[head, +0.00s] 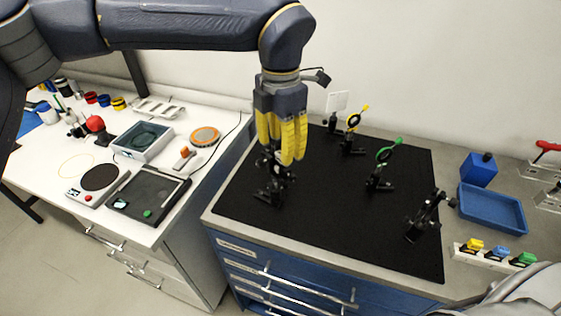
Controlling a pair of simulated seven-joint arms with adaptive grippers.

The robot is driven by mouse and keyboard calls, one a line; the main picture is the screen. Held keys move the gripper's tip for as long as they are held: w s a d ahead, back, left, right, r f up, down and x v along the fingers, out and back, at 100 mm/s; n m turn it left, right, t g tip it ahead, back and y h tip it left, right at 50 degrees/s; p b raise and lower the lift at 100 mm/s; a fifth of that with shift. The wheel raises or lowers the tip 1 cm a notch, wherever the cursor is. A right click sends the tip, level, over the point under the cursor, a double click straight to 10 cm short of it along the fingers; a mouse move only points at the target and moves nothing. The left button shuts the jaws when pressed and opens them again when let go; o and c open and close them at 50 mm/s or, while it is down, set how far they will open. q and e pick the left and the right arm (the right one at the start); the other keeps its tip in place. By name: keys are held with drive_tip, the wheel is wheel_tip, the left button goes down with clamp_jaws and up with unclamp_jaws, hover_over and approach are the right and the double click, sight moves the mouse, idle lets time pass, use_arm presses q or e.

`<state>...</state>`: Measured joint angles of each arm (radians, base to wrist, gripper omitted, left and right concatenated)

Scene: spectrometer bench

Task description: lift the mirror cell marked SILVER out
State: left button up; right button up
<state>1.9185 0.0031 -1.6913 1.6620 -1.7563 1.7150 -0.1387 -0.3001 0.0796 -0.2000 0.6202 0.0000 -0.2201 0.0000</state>
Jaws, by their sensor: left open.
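My left gripper (283,158) points straight down over the left part of the black breadboard (320,225). Its yellow fingers are open, above and partly in front of a dark post mount (270,192). The top of that mount is hidden by the fingers, and I see no contact for certain. No SILVER marking is legible, so I cannot tell which holds that cell. My right gripper is out of view.
A white card (337,101) stands at the back. At right are a blue tray (492,208), a blue box (479,169) and a rack (494,255) with yellow, blue and green pieces. The white bench (60,165) at left is cluttered. The board's front middle is clear.

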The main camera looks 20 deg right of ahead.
use_arm(q)
drive_tip(key=shift+f, duration=0.95)
drive_tip(key=shift+o, duration=0.2)
clamp_jaws()
